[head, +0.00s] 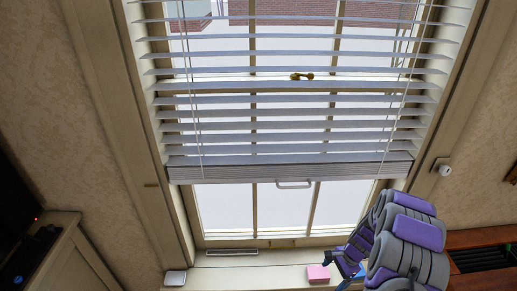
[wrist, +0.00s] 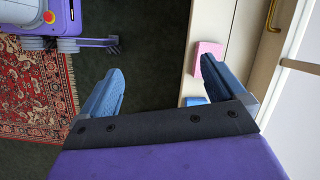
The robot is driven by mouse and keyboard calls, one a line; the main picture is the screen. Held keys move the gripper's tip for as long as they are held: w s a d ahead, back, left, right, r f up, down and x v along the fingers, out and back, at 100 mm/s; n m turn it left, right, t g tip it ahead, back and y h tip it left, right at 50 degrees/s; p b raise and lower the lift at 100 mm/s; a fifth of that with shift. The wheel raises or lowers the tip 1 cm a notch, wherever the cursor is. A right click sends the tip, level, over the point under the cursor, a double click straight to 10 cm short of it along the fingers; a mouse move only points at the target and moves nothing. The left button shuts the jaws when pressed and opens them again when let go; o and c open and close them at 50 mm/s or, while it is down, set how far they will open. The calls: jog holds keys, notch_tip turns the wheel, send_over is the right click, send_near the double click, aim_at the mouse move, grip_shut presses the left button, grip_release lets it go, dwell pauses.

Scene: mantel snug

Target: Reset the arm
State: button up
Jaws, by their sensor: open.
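My gripper (wrist: 165,82) is open, with its two blue fingers spread wide in the wrist view and nothing between them but dark floor and the edge of a pale sill. In the head view my purple and grey arm is folded at the lower right, with the blue gripper parts (head: 347,264) low in front of the window sill (head: 285,272). A pink block (head: 318,273) lies on the sill just left of the gripper. It also shows in the wrist view (wrist: 209,51), near the right finger, with a small blue piece (wrist: 196,101) below it.
A window with half-lowered white blinds (head: 290,160) stands ahead. A small white box (head: 175,278) sits at the sill's left end. A dark-topped cabinet (head: 60,255) is at left, brown wooden furniture (head: 485,238) at right. A red patterned rug (wrist: 30,90) covers part of the floor.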

jog(key=s+a+r+n, duration=0.3)
jog(key=s+a+r, duration=0.1)
jog(key=r, duration=0.5)
jog(key=s+a+r+n+g+h, duration=0.1)
jog(key=s+a+r+n, duration=0.2)
jog(key=r, duration=0.5)
jog(key=s+a+r+n, duration=0.2)
jog(key=s+a+r, duration=0.25)
jog(key=r, duration=0.45)
jog(key=s+a+r+n+h, duration=0.1)
jog(key=s+r+n, duration=0.2)
jog(key=s, duration=0.8)
jog(key=s+a+r+n+h, duration=0.1)
jog(key=s+r+n, duration=0.2)
jog(key=s+r, duration=0.3)
jog(key=s, duration=0.5)
jog(key=shift+s+r+n+h, duration=0.3)
jog(key=shift+r, duration=0.1)
